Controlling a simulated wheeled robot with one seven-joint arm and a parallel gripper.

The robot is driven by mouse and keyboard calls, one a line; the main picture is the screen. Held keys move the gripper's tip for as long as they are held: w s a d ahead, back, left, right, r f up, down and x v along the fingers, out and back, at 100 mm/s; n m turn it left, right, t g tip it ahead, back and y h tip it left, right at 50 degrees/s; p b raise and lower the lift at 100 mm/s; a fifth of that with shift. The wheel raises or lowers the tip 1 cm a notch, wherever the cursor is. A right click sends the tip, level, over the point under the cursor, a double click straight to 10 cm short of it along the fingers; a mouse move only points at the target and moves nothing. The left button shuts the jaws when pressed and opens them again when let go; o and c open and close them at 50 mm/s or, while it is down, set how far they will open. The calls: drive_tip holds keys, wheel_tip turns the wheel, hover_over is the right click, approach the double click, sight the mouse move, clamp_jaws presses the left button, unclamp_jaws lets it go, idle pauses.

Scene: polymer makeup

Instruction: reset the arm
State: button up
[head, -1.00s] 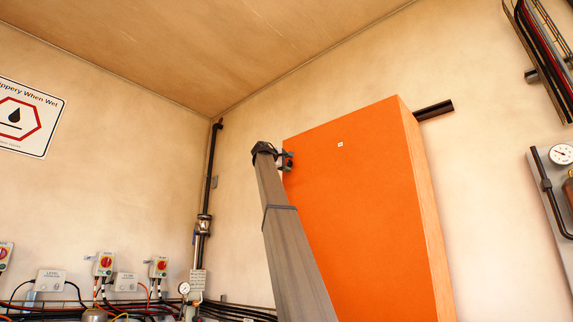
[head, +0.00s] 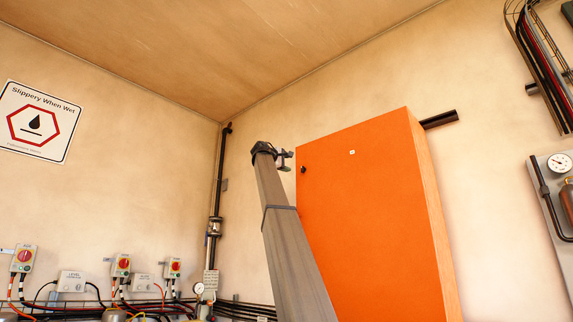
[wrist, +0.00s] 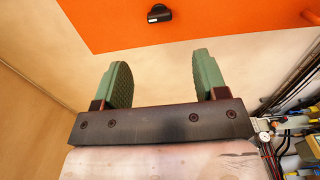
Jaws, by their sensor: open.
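My gripper (head: 284,160) is at the top of my raised grey arm in the head view, just left of the orange cabinet (head: 370,215). In the wrist view my gripper (wrist: 161,80) shows two green fingers spread apart with nothing between them. The orange cabinet (wrist: 210,20) fills the top of the wrist view, beyond the fingertips. Its small black knob (head: 304,169) sits near the upper left of the door, and a dark knob (wrist: 159,13) shows in the wrist view, apart from the fingers.
A vertical dark pipe (head: 217,190) runs down the wall corner. Switch boxes (head: 121,266) and cables line the lower left wall. A gauge panel (head: 560,185) is at the right. The wall and air above the cabinet are clear.

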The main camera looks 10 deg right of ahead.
idle(0.4)
drive_tip(key=w+a+f+y, duration=0.15)
drive_tip(key=w+f, duration=0.25)
drive_tip(key=f, duration=1.6)
drive_tip(key=w+d+f+y, duration=0.1)
drive_tip(key=w+f+y, duration=0.3)
drive_tip(key=f, duration=1.6)
drive_tip(key=s+a+f+m+g+y, duration=0.1)
drive_tip(key=s+f+g, duration=0.1)
drive_tip(key=f, duration=1.7)
drive_tip(key=s+a+f+g+y, duration=0.1)
drive_tip(key=s+f+y, duration=0.1)
drive_tip(key=f, duration=1.7)
drive_tip(key=s+a+f+m+g+y, duration=0.1)
drive_tip(key=s+f, duration=0.5)
drive_tip(key=f, duration=0.4)
drive_tip(key=s+f+m+g+y, duration=0.1)
drive_tip(key=s+f, duration=0.5)
drive_tip(key=f, duration=0.5)
drive_tip(key=s+a+f+m+g+y, duration=0.1)
drive_tip(key=s+f+g, duration=0.1)
drive_tip(key=s+f, duration=0.6)
drive_tip(key=s+a+f+m+g+y, duration=0.3)
drive_tip(key=s+f, duration=1.8)
drive_tip(key=s, duration=0.4)
drive_tip(key=shift+a+f+g, duration=0.15)
drive_tip(key=shift+f+g, duration=0.1)
drive_tip(key=shift+g, duration=0.05)
